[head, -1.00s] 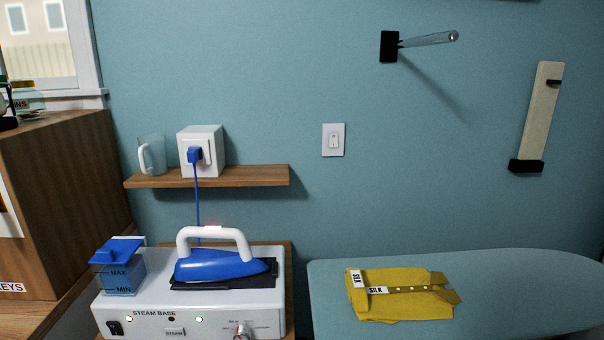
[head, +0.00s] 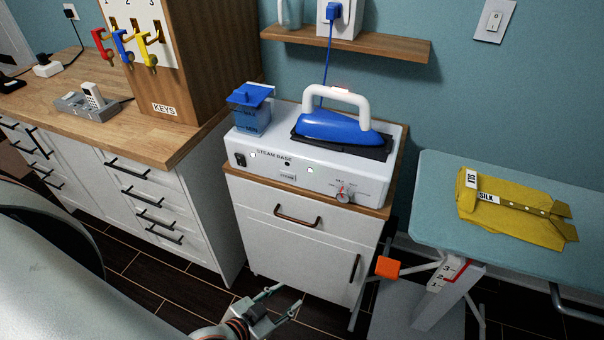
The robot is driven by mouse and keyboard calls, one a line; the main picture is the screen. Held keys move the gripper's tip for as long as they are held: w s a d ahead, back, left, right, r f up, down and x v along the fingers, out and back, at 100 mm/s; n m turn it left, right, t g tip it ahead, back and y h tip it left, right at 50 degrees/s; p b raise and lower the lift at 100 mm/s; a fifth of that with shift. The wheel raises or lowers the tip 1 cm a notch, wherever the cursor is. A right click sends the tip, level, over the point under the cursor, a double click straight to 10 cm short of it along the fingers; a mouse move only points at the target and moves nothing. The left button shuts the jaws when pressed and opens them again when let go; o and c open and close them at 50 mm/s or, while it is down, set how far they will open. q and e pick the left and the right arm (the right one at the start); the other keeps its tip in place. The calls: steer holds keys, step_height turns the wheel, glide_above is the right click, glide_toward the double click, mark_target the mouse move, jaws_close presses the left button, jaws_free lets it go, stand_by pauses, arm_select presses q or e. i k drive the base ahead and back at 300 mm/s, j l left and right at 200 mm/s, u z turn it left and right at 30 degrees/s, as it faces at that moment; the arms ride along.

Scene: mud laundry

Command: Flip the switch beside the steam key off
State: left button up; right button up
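The white steam base (head: 330,178) stands on a small cabinet, its front panel facing me. A black rocker switch (head: 240,160) is at the panel's left end; its position is too small to tell. The key marked STEAM (head: 287,177) is on the lower middle of the panel, to the right of the switch. A dial (head: 344,193) sits further right. Two panel lights look lit, one beside the switch (head: 253,155) and one right of the key (head: 310,170). My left gripper (head: 289,297) is low in front of the cabinet, open and empty, well below the panel. My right gripper is out of view.
A blue iron (head: 335,126) rests on the base, its cord running up to a wall outlet. A blue water tank (head: 250,108) is at the base's left. An ironing board (head: 435,200) with a yellow garment (head: 515,208) stands right. A key cabinet (head: 190,60) is left.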

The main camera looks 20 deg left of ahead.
mark_target(240, 160)
steer(key=u, duration=0.35)
steer(key=k+j+u, duration=0.1)
steer(key=u, duration=0.3)
steer(key=j+u, duration=0.15)
steer(key=u, duration=0.2)
